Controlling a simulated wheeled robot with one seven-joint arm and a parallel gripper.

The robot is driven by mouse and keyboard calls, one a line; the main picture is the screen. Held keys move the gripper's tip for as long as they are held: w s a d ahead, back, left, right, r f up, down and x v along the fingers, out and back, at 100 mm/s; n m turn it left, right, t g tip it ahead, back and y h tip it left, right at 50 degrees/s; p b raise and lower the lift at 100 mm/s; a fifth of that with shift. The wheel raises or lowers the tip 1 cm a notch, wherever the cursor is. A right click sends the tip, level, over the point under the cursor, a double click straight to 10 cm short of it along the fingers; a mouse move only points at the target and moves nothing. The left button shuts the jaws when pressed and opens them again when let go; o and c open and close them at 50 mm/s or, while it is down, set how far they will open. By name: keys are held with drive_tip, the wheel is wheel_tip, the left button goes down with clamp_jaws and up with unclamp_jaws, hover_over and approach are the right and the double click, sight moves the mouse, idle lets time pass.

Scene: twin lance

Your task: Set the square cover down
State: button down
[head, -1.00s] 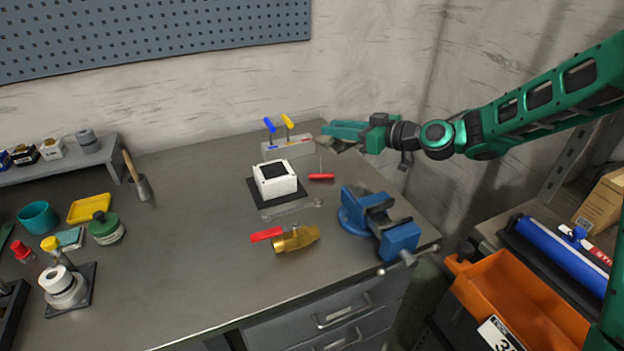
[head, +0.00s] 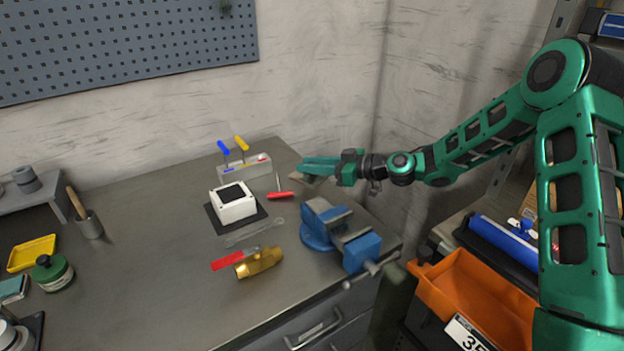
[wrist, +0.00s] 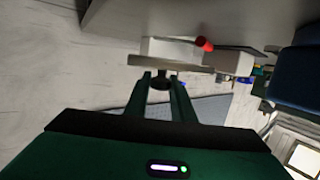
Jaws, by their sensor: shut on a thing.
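My gripper (head: 304,168) is near the back right corner of the workbench, beyond the red-handled screwdriver. Its jaws are shut on the dark knob of the square cover (wrist: 170,63). In the wrist view the cover is a thin grey-brown plate, seen nearly edge-on past the fingertips. In the head view only a small part of the cover (head: 308,179) shows under the fingers. I cannot tell its exact height above the bench. A white box (head: 234,207) with a dark square top stands on a dark mat (head: 217,224), left of the gripper.
A tool block (head: 245,168) with blue and yellow handles stands behind the box. The red-handled screwdriver (head: 281,195), a wrench (head: 254,233), a brass valve (head: 259,263) and a blue vise (head: 340,235) lie around. Bare bench (head: 150,270) is at left. An orange bin (head: 480,300) is at right.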

sight(313, 177)
drive_tip(key=shift+w+d+f, duration=0.1)
drive_tip(key=shift+d+f, duration=0.1)
drive_tip(key=shift+d, duration=0.1)
drive_tip(key=shift+f, duration=1.9)
drive_tip(key=c, duration=1.5)
unclamp_jaws()
drive_tip(key=shift+f, duration=0.15)
drive_tip(key=v, duration=0.7)
drive_tip(key=shift+d, duration=0.35)
drive_tip(key=shift+s, duration=0.2)
